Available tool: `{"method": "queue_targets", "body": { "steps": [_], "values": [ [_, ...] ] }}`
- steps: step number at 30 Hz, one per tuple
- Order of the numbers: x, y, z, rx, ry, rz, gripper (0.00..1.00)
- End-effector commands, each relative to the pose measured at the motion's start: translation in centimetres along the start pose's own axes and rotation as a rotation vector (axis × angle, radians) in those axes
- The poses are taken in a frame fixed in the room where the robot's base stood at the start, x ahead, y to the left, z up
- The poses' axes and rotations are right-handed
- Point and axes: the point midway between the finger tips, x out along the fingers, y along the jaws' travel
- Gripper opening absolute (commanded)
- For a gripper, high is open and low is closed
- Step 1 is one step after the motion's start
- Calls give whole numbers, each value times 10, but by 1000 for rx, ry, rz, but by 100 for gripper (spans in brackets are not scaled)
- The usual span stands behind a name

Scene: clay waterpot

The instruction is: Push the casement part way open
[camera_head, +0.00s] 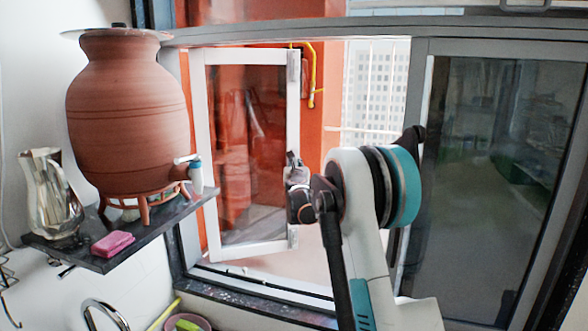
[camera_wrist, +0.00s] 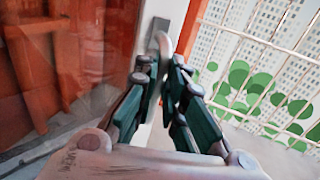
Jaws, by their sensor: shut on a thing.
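The casement (camera_head: 293,105) is a white-framed glass sash in the left part of the window. It stands at an angle out of its opening, with a wide gap between its right edge and the grey frame to the right. In the wrist view its white edge (camera_wrist: 160,14) carries a pale curved handle (camera_wrist: 163,48). My gripper (camera_wrist: 160,75) is shut on this handle, with a finger on each side. In the head view my gripper (camera_head: 293,165) is at the casement's right edge, about mid-height, and it hides the handle.
A dark glass pane (camera_head: 490,170) fills the right side. Bars (camera_head: 375,134) stand outside.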

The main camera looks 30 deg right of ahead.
Motion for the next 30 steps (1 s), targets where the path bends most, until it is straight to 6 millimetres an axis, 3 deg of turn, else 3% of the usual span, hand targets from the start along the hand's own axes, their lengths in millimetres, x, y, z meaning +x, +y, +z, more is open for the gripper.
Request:
{"method": "queue_targets", "body": {
  "steps": [1, 5, 6, 8, 23, 30],
  "values": [
    [1, -9, 0, 3, 0, -15, 0],
    [1, -9, 0, 3, 0, -16, 0],
    [1, -9, 0, 3, 0, -16, 17],
    [0, -9, 0, 3, 0, -15, 30],
    [0, -4, 0, 1, 0, -7, 30],
    [-23, -3, 0, 1, 0, -5, 30]
  ]
}}
